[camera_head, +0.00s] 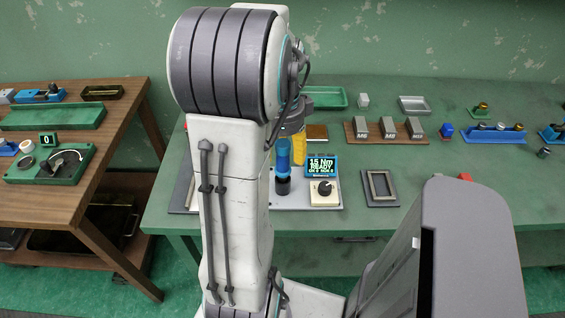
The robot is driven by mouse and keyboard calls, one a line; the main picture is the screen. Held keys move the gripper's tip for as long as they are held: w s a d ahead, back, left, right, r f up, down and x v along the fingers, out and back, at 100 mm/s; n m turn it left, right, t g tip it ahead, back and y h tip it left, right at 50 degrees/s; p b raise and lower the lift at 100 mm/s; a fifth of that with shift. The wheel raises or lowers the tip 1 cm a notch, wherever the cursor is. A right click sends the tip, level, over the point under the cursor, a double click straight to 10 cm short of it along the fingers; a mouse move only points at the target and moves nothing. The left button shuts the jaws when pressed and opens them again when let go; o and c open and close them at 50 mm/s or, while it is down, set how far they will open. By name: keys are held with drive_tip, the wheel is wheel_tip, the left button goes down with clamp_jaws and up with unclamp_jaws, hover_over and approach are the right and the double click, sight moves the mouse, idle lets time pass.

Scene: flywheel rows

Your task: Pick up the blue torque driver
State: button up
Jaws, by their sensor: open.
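The blue torque driver (283,158) stands upright on the green bench, just right of my arm's upright link, with its dark lower end (283,186) on a light base plate. My gripper (297,146) shows only in part, as a grey and yellow piece beside and above the driver; my own arm hides the rest. It is open and holds nothing that I can see. Whether its fingers touch the driver or stand behind it, I cannot tell. A small display (321,167) beside the driver reads "15 Nm READY".
A white box with a black knob (324,192) and a grey frame (380,187) are to the right. A wooden rack with grey blocks (388,131), green tray (325,97) and blue holder (494,134) stand farther back. A wooden table (120,133) is at left.

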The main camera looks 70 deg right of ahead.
sight(283, 168)
drive_tip(key=shift+f, duration=1.35)
clamp_jaws()
